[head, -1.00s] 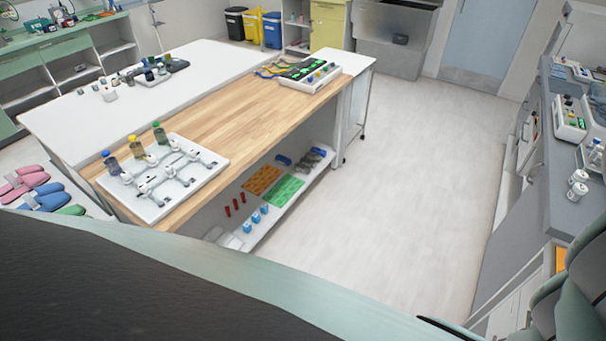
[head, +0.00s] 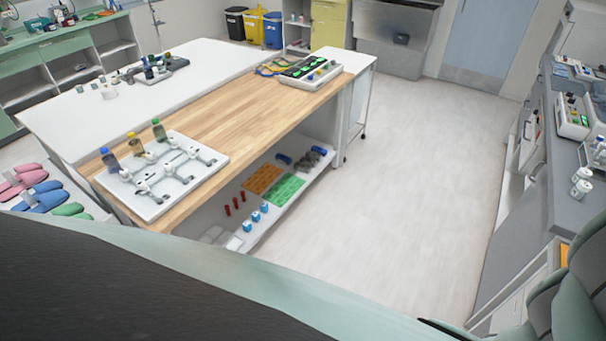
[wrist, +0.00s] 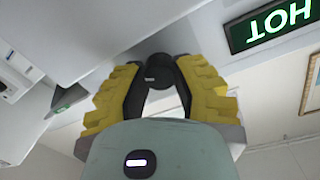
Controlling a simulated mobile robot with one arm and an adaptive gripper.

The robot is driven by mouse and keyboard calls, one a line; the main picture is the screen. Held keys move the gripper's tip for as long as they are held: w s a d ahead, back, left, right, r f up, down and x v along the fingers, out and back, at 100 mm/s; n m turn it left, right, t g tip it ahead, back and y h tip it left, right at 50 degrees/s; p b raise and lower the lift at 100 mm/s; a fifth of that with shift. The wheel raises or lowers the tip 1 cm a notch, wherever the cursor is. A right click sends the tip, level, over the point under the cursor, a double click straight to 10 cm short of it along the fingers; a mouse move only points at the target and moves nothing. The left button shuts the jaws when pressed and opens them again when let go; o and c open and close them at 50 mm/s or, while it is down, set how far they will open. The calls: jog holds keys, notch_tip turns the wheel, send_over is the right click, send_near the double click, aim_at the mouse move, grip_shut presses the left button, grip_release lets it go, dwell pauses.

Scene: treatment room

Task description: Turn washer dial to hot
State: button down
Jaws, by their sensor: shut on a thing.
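The washer dial (wrist: 158,72) is a dark round knob on a pale panel, in the upper middle of the wrist view. My gripper (wrist: 158,84) has yellow-backed dark fingers, one on each side of the dial, and is shut on it. The fingers hide the dial's sides. A dark sign (wrist: 268,24) with lit green letters reading HOT, upside down in this view, is to the right of the dial. The head view shows neither my gripper nor the dial.
A framed picture (wrist: 312,85) shows at the wrist view's right edge.

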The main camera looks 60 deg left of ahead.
jog(key=shift+f, duration=0.1)
jog(key=c, duration=0.7)
grip_release()
jog(key=shift+o, duration=0.2)
jog(key=v, duration=1.2)
jog(key=shift+w, duration=0.1)
